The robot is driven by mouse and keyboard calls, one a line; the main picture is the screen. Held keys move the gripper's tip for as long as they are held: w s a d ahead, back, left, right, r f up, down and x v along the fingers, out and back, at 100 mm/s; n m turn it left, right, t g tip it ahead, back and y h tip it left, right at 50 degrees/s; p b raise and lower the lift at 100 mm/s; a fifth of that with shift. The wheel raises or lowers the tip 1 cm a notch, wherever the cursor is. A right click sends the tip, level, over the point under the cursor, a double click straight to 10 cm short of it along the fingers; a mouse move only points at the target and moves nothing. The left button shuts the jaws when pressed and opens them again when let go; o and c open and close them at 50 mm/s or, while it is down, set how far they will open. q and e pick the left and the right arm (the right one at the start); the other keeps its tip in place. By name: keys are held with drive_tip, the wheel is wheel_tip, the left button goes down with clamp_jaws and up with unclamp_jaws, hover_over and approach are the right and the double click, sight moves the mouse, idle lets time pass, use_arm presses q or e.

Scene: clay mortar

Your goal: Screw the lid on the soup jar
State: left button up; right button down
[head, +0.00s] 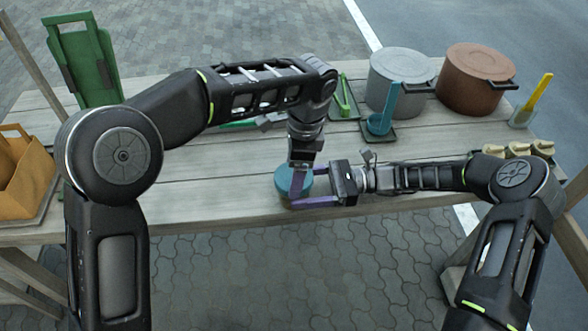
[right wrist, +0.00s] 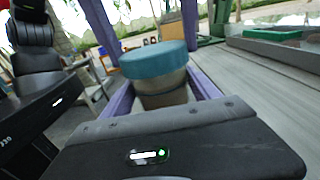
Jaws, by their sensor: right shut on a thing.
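The soup jar (right wrist: 165,92) stands upright near the front edge of the table, its pale body seen in the right wrist view and mostly hidden in the head view. The teal lid (head: 283,181) sits on top of the jar, level; it also shows in the right wrist view (right wrist: 152,60). I cannot tell how tight it is. My right gripper (head: 308,186) comes from the right and is shut on the jar, its purple fingers either side of the body. My left gripper (head: 298,180) points down from above, its fingers at the lid's sides; its grip is unclear.
A grey pot (head: 398,72), a brown pot (head: 474,80) and a teal ladle (head: 384,118) stand at the back right. A green folding item (head: 100,65) and an orange-brown carrier (head: 22,180) are on the left. Cream pieces (head: 516,150) lie at the right.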

use_arm(q)
drive_tip(key=shift+m, duration=0.3)
drive_tip(key=o, duration=1.3)
drive_tip(key=shift+r, duration=2.25)
drive_tip(key=shift+d, duration=0.1)
drive_tip(key=shift+c, duration=0.3)
